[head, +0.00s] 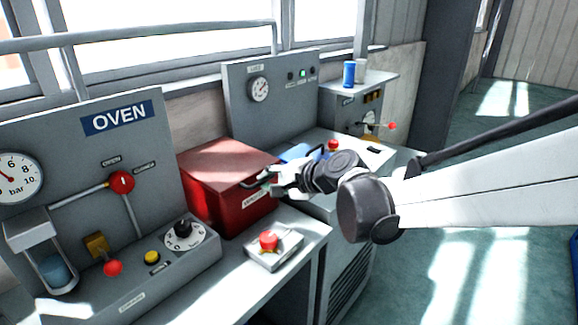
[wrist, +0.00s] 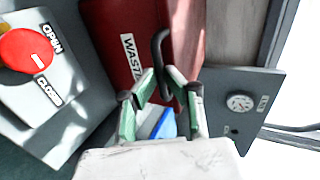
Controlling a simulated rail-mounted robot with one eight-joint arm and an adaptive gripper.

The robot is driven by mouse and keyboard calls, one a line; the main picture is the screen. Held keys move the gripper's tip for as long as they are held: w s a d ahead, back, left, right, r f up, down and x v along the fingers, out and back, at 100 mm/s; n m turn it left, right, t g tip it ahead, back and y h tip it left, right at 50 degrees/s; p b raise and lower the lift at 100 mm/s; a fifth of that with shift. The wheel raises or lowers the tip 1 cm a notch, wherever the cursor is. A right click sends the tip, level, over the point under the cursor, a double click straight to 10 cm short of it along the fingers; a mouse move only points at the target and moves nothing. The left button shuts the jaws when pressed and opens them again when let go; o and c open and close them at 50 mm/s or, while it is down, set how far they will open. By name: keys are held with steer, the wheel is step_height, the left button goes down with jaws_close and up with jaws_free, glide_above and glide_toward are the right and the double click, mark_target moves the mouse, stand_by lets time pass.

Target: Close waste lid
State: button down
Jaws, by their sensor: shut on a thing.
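The red waste box stands on the bench between the oven panel and the gauge panel. Its lid (head: 222,160) lies over the top and looks down or nearly so; any small gap at the front edge cannot be told. The box front with its WASTE label (wrist: 112,32) shows in the wrist view, with the brighter lid (wrist: 187,28) beside it. A dark bent handle (wrist: 158,48) sticks out from the lid's front edge. My gripper (head: 264,181) is at that handle, and in the wrist view its green-padded fingers (wrist: 161,80) are closed around the handle's end.
The oven panel (head: 75,160) with levers is at left. A blue object (head: 300,152) lies behind my gripper. A blue can (head: 349,74) and a light cup stand farther back.

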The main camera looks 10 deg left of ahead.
steer(key=shift+s+d+f, duration=0.1)
steer(key=shift+s+f, duration=0.1)
steer(key=shift+f, duration=0.25)
steer(key=c, duration=2)
jaws_free()
steer(key=shift+o, duration=0.9)
steer(key=shift+w+f, duration=0.1)
steer(key=shift+w, duration=0.1)
steer(key=shift+r, duration=0.2)
steer(key=v, duration=1.1)
steer(key=shift+s+d+r, duration=0.15)
steer(key=shift+s+d, duration=0.05)
steer(key=shift+d, duration=0.05)
